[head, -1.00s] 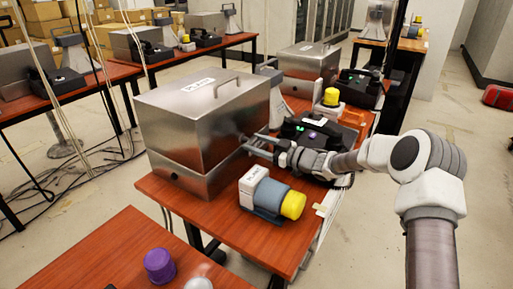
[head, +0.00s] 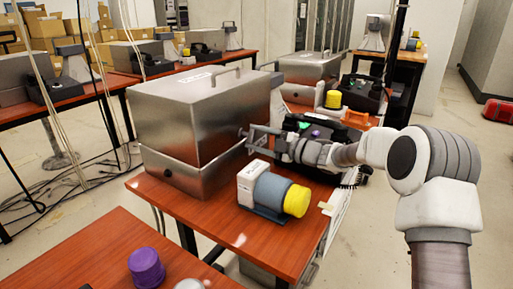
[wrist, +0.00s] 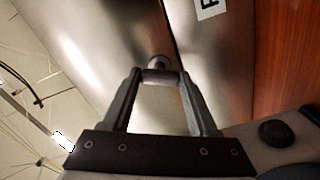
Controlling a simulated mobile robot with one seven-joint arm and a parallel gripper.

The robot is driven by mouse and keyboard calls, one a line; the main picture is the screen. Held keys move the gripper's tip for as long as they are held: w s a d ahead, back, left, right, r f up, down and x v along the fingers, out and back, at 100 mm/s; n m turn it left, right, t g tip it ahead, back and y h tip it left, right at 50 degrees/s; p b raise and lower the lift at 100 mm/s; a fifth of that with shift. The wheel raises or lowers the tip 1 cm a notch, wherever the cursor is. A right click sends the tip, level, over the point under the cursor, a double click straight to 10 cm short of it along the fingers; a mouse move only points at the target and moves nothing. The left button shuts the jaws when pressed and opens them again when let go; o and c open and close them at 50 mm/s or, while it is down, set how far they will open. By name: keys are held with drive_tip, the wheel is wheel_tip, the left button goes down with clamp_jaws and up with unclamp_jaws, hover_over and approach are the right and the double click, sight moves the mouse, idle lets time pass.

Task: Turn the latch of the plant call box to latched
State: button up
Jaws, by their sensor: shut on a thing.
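The plant call box (head: 215,115) is a brushed metal case with a top handle and a white label on its lid, standing on the orange-brown table. My gripper (head: 246,133) is at the box's right side wall, near the seam between lid and base. In the wrist view my gripper (wrist: 158,76) has its fingertips closed on the latch (wrist: 157,63), a small round metal knob on the box wall (wrist: 110,45). The fingertips hide part of the latch, and I cannot tell which way it is turned.
A grey-blue unit with a yellow cap (head: 295,202) stands in front of the arm on the table (head: 215,225). A black phone (head: 325,127) is behind my wrist. A purple knob (head: 146,267) is on the near table. Another metal case (head: 308,65) stands farther back.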

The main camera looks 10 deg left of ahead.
drive_tip(key=n+b, duration=0.2)
drive_tip(key=n, duration=0.3)
idle(0.8)
drive_tip(key=o, duration=1.4)
drive_tip(key=shift+d, duration=0.1)
drive_tip(key=p+v, duration=0.3)
drive_tip(key=v, duration=1.4)
drive_tip(key=shift+s+d+p, duration=0.15)
drive_tip(key=shift+p, duration=0.2)
